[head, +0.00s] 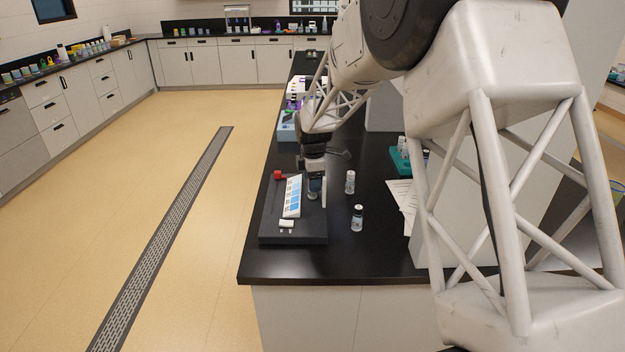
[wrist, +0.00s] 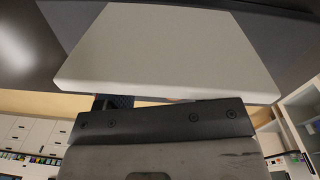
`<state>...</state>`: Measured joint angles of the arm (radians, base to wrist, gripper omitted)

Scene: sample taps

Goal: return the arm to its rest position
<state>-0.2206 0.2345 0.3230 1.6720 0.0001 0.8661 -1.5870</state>
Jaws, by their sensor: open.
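My arm reaches down from the upper right in the head view. My gripper (head: 316,190) points down over the right side of a dark tray (head: 293,237) on the black bench (head: 300,262). It is open, beside a white and blue sloped block (head: 292,197). I cannot tell whether it touches the tray or block. I see nothing held in it. In the wrist view the dark gripper body (wrist: 160,125) fills the lower middle, and its fingertips cannot be made out. A pale flat panel (wrist: 165,55) lies beyond it; I cannot tell what it is.
Two small vials, one nearer (head: 357,218) and one farther (head: 350,182), stand right of the tray. A red item (head: 278,175) and a small white piece (head: 286,224) are on the tray. Papers (head: 401,203) and a teal rack (head: 400,160) lie further right. Open floor is left.

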